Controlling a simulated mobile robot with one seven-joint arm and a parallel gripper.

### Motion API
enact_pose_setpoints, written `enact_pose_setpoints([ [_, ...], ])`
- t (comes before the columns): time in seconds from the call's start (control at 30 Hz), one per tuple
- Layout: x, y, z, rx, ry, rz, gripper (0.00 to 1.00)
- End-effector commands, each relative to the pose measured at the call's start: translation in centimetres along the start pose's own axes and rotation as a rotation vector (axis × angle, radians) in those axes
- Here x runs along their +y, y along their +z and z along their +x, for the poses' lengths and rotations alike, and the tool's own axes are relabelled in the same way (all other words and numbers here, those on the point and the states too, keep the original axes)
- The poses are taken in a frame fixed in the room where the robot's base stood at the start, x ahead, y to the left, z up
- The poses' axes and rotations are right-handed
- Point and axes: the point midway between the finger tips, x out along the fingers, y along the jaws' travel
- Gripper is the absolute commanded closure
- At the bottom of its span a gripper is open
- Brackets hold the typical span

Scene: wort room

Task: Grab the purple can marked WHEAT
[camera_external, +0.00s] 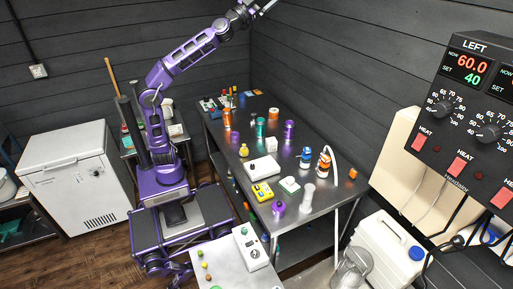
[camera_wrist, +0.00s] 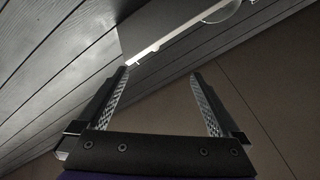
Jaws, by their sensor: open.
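A purple can (camera_external: 289,129) stands upright on the steel table (camera_external: 325,215), toward its back and wall side. Its marking is too small to read. A smaller purple object (camera_external: 278,208) sits near the front of the same table; I cannot tell what it is marked. My gripper (camera_external: 262,8) is raised high above the far end of the table at the top edge of the picture, well away from both. In the wrist view my gripper (camera_wrist: 160,74) is open with nothing between its fingers, and no can shows there.
An orange can (camera_external: 227,118) and a teal can (camera_external: 260,127) stand left of the purple can. An orange cap-like item (camera_external: 274,113) is behind it. A white box (camera_external: 262,168), yellow device (camera_external: 262,191) and white-orange bottle (camera_external: 323,163) are nearer. Dark plank walls border the table.

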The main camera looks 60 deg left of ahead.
Motion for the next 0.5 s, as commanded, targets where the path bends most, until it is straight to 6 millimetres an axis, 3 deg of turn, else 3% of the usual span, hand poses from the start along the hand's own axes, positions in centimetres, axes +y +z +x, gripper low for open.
enact_pose_setpoints([
  [0.1, -2.8, -0.5, 1.1, 0.027, -0.013, -0.032, 0.00],
  [0.5, -9.1, -1.5, 2.4, 0.081, -0.040, -0.121, 0.00],
])
